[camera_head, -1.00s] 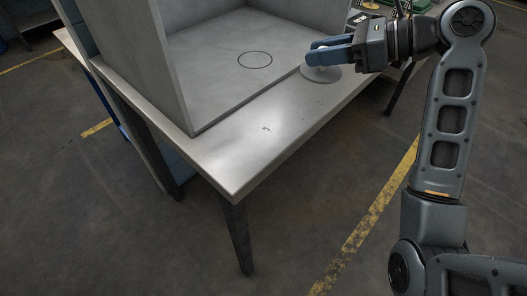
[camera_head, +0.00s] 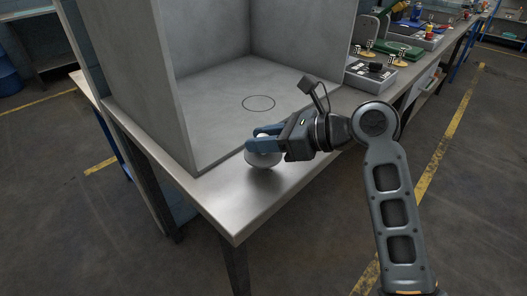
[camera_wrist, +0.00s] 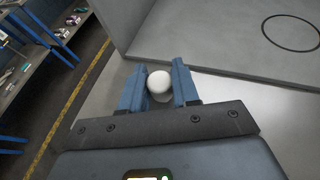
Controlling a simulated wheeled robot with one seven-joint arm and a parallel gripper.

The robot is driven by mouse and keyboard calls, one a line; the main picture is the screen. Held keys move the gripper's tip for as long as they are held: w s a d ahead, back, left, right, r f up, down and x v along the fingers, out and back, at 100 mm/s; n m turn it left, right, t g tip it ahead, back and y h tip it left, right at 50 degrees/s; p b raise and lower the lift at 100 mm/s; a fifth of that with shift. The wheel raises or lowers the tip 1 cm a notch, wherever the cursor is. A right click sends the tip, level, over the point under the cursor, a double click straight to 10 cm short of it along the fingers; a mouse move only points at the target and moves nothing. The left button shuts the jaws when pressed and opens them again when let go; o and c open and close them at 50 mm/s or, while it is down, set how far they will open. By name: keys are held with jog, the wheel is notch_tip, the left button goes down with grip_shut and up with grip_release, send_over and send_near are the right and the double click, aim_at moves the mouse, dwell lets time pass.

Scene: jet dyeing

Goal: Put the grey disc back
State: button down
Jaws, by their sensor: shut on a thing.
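The grey disc (camera_head: 262,165) shows under my gripper (camera_head: 262,141) in the head view, close over the table top in front of the open box (camera_head: 210,88). My gripper is shut on the disc's pale round knob (camera_wrist: 159,83), which sits between the blue fingers in the wrist view. The disc itself is mostly hidden there. A dark ring outline (camera_head: 258,103) is drawn on the grey floor of the box; it also shows in the wrist view (camera_wrist: 291,33). The ring is empty, and the disc is apart from it, towards the table's front.
The box's side walls rise left and back, with its front open. The steel table's front corner (camera_head: 234,232) is bare. To the right are a grey control unit (camera_head: 371,73), a green case (camera_head: 398,50) and several small brass-coloured items.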

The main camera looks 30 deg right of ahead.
jog(key=shift+f, duration=1.65)
jog(key=shift+f, duration=0.1)
jog(key=c, duration=0.8)
grip_release()
jog(key=shift+s+d+r, duration=0.2)
jog(key=shift+d, duration=0.05)
jog(key=v, duration=1.1)
jog(key=shift+s+d+r, duration=0.1)
jog(key=shift+s, duration=0.1)
